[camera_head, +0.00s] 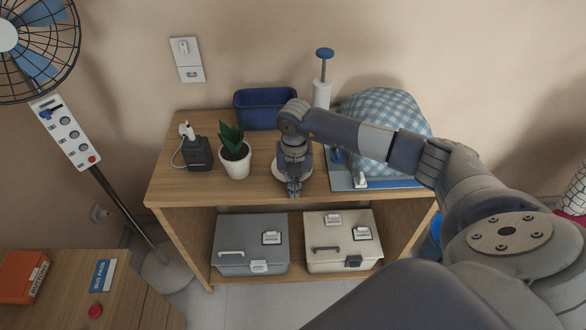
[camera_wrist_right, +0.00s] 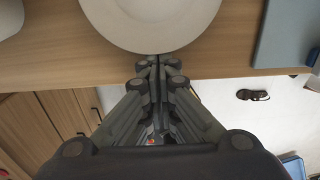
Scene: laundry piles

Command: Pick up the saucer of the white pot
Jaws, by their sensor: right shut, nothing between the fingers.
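The white pot (camera_head: 235,165) holds a green spiky plant and stands on the wooden shelf top. A round white saucer (camera_head: 306,166) lies to its right, partly hidden behind my right gripper (camera_head: 294,189) in the head view. In the right wrist view the saucer (camera_wrist_right: 150,22) fills the top middle, cut off by the frame's edge. My right gripper (camera_wrist_right: 155,62) is shut and empty, its fingertips at the saucer's near rim. I cannot tell whether they touch it. My left gripper is not in view.
A blue bin (camera_head: 265,109) stands behind, and a black charger block (camera_head: 197,153) left of the pot. A blue board (camera_head: 378,182) with a checkered cloth-covered mound (camera_head: 384,125) lies to the right. Two toolboxes, grey (camera_head: 250,244) and beige (camera_head: 342,240), sit below.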

